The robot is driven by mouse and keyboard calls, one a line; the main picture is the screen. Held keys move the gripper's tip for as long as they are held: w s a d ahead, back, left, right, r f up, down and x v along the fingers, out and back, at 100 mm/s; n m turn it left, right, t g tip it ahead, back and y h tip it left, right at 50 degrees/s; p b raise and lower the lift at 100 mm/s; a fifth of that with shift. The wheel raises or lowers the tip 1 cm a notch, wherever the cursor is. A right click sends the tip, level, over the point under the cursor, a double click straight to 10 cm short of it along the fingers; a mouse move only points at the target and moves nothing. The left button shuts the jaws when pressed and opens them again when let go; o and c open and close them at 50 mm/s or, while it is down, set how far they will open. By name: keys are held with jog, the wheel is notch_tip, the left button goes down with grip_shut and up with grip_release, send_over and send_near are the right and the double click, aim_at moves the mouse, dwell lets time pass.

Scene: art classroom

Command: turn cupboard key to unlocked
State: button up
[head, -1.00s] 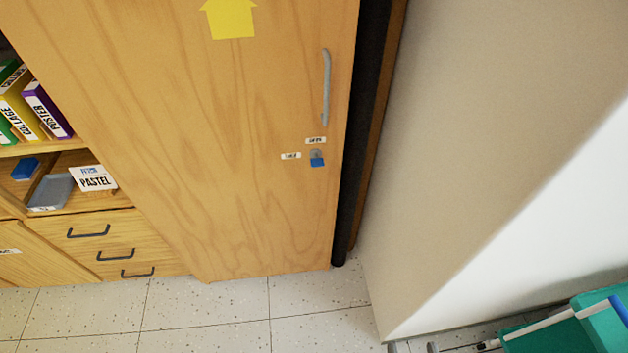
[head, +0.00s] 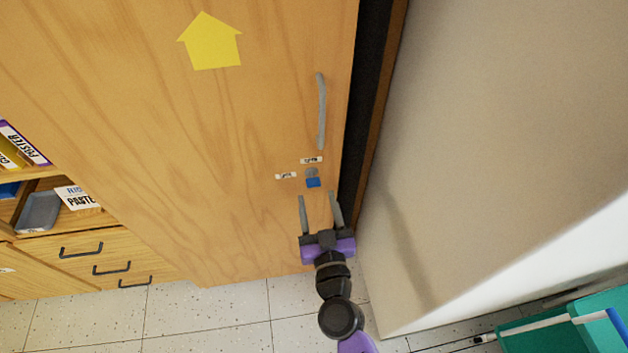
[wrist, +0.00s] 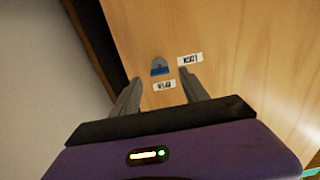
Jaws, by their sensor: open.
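The cupboard door (head: 240,130) is shut, of light wood. The key with a blue head (head: 313,183) sits in a grey lock on the door, below the grey handle (head: 321,112). One small white label (head: 311,160) is above the lock and another (head: 286,176) to its left. My gripper (head: 319,197) is open and empty, its fingers just below the key in the head view. In the wrist view the key (wrist: 160,71) shows beyond the fingertips, roughly between them and not touched. The labels look upside down there; one seems to read LOCK (wrist: 190,60).
A beige wall (head: 480,130) stands close on the right, past a dark gap beside the cupboard. Open shelves and drawers (head: 95,260) are at left. A teal tray (head: 570,330) is at bottom right. The speckled floor (head: 200,315) in front looks clear.

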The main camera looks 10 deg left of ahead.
aim_at(314, 187)
jog(key=x, duration=0.6)
jog(key=shift+b, duration=0.4)
grip_shut()
